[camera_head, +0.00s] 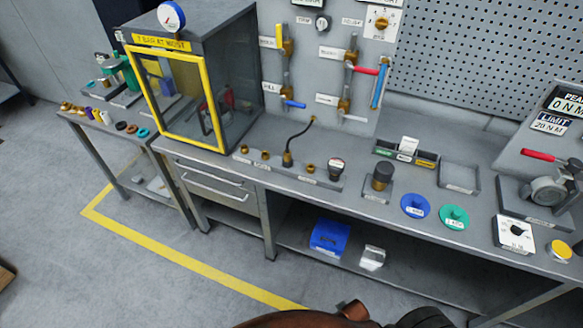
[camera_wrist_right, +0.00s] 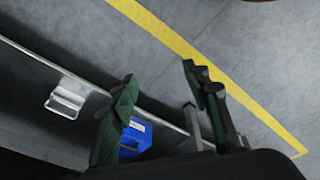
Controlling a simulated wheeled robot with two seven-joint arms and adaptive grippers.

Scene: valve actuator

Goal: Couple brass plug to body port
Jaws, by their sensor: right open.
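A dark hose with a brass-coloured end (camera_head: 287,159) stands upright on a grey strip on the bench. Small brass fittings (camera_head: 310,169) and (camera_head: 265,154) sit in the same strip. I cannot tell which of these is the brass plug. A dark cylindrical body (camera_head: 382,176) stands on a small plate to the right; no port is clear on it. In the right wrist view my right gripper (camera_wrist_right: 162,85) is open and empty, with its two dark green fingers apart over the floor and the bench's lower shelf. My left gripper is in neither view.
A glass-fronted cabinet with a yellow frame (camera_head: 205,90) stands at the bench's left. Blue (camera_head: 415,206) and green (camera_head: 454,217) discs lie near the front edge. A blue box (camera_head: 330,238) is on the lower shelf; it also shows in the wrist view (camera_wrist_right: 136,138). Floor in front is clear.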

